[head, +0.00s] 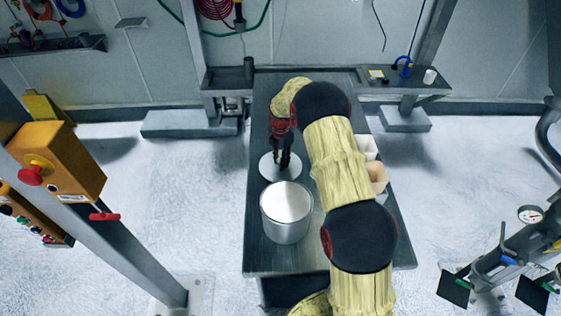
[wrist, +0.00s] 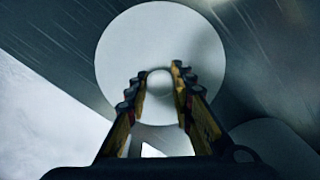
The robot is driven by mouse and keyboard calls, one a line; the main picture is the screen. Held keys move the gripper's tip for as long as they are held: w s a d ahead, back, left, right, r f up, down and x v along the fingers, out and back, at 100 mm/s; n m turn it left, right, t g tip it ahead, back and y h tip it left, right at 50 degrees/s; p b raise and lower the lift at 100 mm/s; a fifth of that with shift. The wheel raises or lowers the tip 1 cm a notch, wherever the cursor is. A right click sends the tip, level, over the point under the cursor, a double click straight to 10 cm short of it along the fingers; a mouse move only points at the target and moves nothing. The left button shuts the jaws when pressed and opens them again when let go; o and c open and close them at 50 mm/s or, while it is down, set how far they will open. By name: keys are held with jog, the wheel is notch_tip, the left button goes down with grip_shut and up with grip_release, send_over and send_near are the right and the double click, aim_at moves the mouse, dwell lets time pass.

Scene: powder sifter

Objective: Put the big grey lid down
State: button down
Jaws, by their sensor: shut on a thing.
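The big grey lid (head: 270,172) is a flat round disc over the dark metal table (head: 258,235), behind the big grey pot. In the wrist view the lid (wrist: 160,38) fills the upper middle, with a small round knob at its centre. My gripper (head: 285,160) points down at the lid. In the wrist view my gripper's fingers (wrist: 160,82) are on both sides of the knob, shut on it. The lid looks level and close to the tabletop; I cannot tell whether it touches it. The big grey pot (head: 287,222) stands upright in front of the lid.
Small light bins (head: 376,178) stand at the table's right side, partly hidden by my arm. A dark cup (head: 249,68) and a white cup (head: 429,76) are on ledges at the back. Bare tabletop lies left of the lid and pot.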

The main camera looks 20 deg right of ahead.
jog(key=shift+f, duration=0.15)
jog(key=c, duration=1.5)
grip_release()
jog(key=shift+c, duration=0.2)
jog(key=shift+r, duration=0.2)
notch_tip(320, 180, up, 12)
jog(key=p, duration=0.1)
